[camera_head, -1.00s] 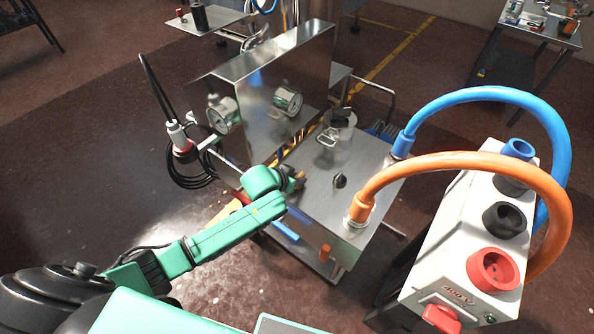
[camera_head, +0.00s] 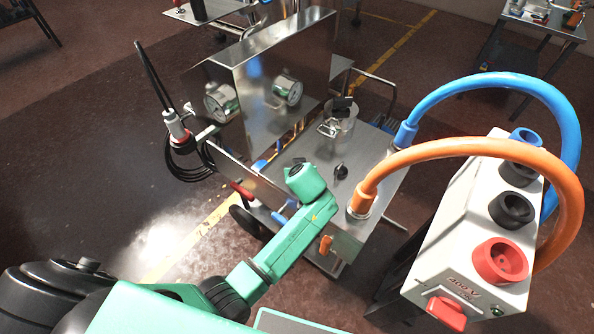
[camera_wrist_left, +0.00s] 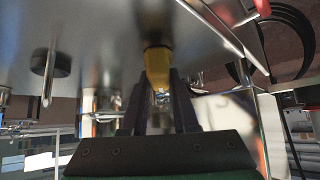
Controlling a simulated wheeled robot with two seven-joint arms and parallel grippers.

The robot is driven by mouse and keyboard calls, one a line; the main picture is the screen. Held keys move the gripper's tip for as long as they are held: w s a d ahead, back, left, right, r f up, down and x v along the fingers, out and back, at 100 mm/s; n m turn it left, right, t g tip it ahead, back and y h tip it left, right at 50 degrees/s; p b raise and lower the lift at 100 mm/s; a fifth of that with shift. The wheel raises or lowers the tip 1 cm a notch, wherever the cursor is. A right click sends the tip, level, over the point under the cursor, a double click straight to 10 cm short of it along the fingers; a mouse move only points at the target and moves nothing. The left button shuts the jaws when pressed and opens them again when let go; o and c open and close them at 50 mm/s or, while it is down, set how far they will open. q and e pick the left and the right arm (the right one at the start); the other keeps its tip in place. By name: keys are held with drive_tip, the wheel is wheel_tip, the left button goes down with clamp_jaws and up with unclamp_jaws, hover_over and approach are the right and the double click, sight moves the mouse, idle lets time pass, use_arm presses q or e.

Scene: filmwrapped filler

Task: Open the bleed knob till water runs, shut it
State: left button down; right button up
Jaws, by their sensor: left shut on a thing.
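The steel cart (camera_head: 385,177) carries a flat steel top with a black knob (camera_head: 341,172) on it. My left arm's green wrist stands over the near left part of that top and hides its gripper in the head view. In the left wrist view my left gripper (camera_wrist_left: 160,98) is shut on a yellow knob-like piece (camera_wrist_left: 157,66) by the steel surface. I cannot tell for sure that this is the bleed knob. A black knob (camera_wrist_left: 50,64) with a thin pointer stands apart to its left. I see no running water. My right gripper is not in view.
Two gauges (camera_head: 288,90) sit on the steel housing behind. An orange hose (camera_head: 470,146) and a blue hose (camera_head: 490,82) arch from the cart to a white socket box (camera_head: 440,250) at right. An orange lever (camera_head: 325,244) is on the cart's front.

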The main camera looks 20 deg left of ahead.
use_arm(q)
drive_tip(key=shift+f, duration=0.1)
idle(0.4)
drive_tip(key=c, duration=0.7)
unclamp_jaws()
